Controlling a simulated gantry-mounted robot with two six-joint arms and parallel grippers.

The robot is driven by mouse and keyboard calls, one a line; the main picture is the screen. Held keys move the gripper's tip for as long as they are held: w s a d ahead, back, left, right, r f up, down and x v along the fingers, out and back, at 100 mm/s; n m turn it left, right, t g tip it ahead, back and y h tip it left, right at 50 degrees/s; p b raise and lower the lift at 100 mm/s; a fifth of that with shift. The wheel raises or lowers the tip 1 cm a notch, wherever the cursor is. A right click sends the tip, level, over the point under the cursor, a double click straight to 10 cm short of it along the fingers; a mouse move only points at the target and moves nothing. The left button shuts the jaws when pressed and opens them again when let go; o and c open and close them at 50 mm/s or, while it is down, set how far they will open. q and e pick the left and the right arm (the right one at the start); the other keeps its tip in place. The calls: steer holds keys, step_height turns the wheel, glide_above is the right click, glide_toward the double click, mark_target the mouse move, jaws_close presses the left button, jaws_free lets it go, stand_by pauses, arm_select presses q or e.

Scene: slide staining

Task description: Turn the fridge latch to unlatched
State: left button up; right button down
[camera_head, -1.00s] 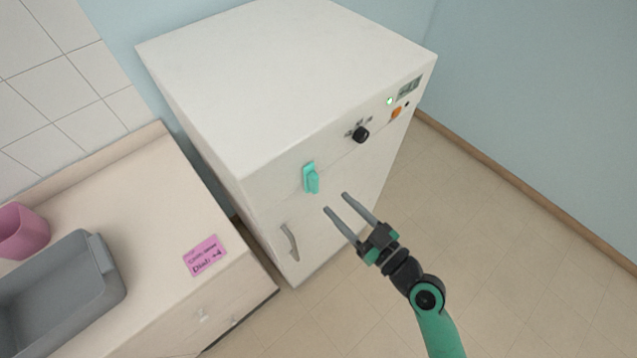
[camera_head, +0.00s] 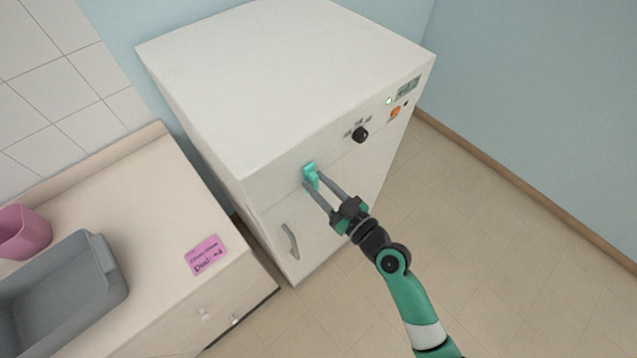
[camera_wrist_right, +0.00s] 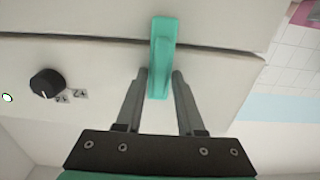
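The teal fridge latch (camera_head: 310,173) sits on the front of the white fridge (camera_head: 290,80), near the seam between the top panel and the door. My right gripper (camera_head: 312,180) is at the latch, with one finger on each side of its lower end. In the right wrist view the latch (camera_wrist_right: 160,50) crosses the seam and its end lies between the fingertips (camera_wrist_right: 160,76). The fingers are apart, with small gaps visible beside the latch. My left gripper is not in view.
A black dial (camera_head: 360,134), an orange button (camera_head: 395,113) and a display (camera_head: 407,88) are right of the latch. A door handle (camera_head: 289,241) is below. A counter with a grey tub (camera_head: 100,265), pink cup (camera_head: 22,232) and pink note (camera_head: 206,255) stands left. The floor at right is clear.

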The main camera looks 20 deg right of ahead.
steer(key=shift+m, duration=0.4)
steer(key=m, duration=0.3)
steer(key=shift+d+m, duration=0.2)
steer(key=shift+m, duration=0.1)
steer(key=shift+w+d+f+m, duration=0.1)
steer(key=shift+f+m, duration=0.05)
steer(key=shift+m, duration=2.1)
steer(key=shift+d+f+m, duration=0.1)
steer(key=shift+f+m, duration=0.1)
steer(key=shift+m, duration=2.1)
steer(key=shift+w+d+f+m, duration=0.1)
steer(key=shift+f+m, duration=0.05)
steer(key=shift+m, duration=2.1)
steer(key=c, duration=0.8)
jaws_free()
steer(key=shift+s, duration=0.1)
steer(key=shift+o, duration=0.2)
